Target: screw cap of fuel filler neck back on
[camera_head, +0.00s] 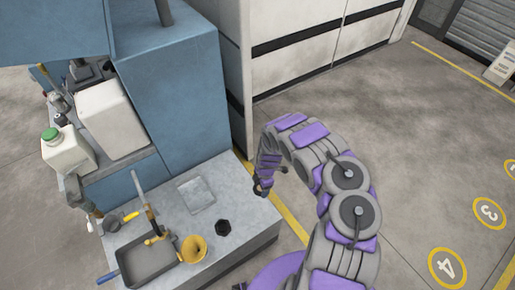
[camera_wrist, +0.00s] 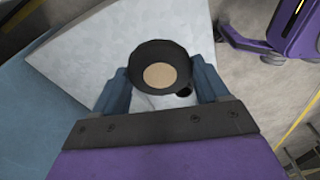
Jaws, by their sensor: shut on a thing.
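My gripper (camera_wrist: 160,78) is shut on a round black cap (camera_wrist: 141,55) with a tan disc in its middle. The two blue-grey fingers press on its left and right sides. In the head view my gripper (camera_head: 260,188) hangs above the right end of the grey bench, and the cap is hard to make out there. A black round fitting (camera_head: 223,227), which looks like the fuel filler neck, stands on the bench to the left of and nearer than my gripper. In the wrist view a dark round thing (camera_wrist: 184,92), likely this neck, is partly hidden behind the cap and right finger.
On the bench (camera_head: 253,232) are a grey tray (camera_head: 135,268), a brass funnel (camera_head: 194,249) and a flat plate (camera_head: 196,194). A white jug with a green lid (camera_head: 66,153) stands on a shelf at left. A blue cabinet (camera_head: 182,90) rises behind. Open floor lies right.

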